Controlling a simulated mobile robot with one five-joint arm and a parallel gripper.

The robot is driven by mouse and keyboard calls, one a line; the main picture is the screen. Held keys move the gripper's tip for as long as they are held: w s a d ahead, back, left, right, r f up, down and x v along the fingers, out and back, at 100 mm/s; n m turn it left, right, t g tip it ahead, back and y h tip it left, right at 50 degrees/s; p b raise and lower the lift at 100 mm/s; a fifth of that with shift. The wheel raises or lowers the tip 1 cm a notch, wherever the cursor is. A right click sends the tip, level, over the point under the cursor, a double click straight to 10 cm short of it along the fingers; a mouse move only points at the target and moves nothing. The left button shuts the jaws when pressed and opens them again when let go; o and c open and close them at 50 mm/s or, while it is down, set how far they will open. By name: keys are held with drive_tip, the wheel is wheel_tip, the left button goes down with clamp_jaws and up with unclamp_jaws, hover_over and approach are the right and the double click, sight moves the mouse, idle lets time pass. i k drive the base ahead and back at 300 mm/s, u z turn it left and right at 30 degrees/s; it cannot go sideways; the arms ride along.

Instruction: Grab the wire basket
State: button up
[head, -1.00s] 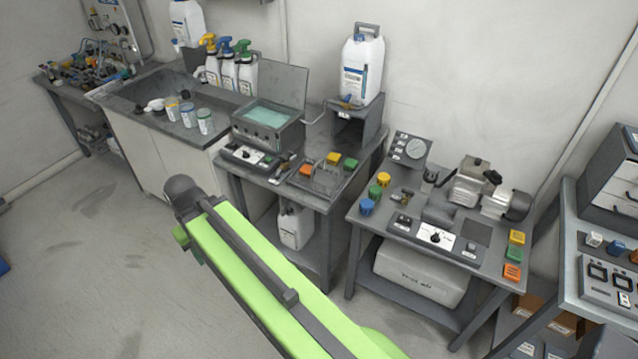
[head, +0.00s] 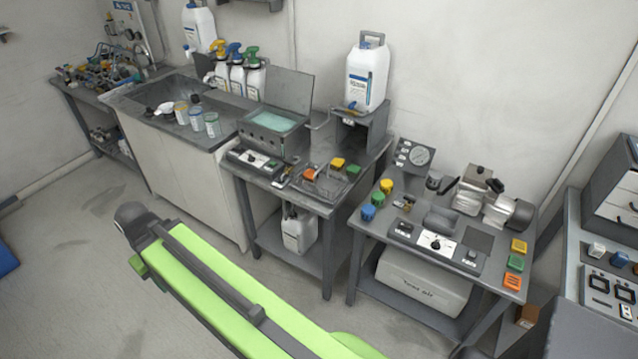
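What looks like the wire basket (head: 326,187), a low grey frame of thin wires, sits on the middle dark table, right of the open bath and near the front edge. It is small and hard to make out against the grey top, with an orange block and yellow and green blocks close by it. My green arm crosses the lower left of the head view, well in front of the table and apart from the basket. My gripper's fingers do not show.
The middle table (head: 283,255) has a lidded bath (head: 272,135), a control box and a white jug on a stand. The sink counter (head: 140,98) is on the left, the compressor table (head: 398,228) on the right. Open floor (head: 60,270) lies front left.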

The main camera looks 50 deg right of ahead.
sight(326, 186)
drive_tip(key=z, duration=0.05)
drive_tip(key=i, duration=1)
drive_tip(key=u, duration=0.1)
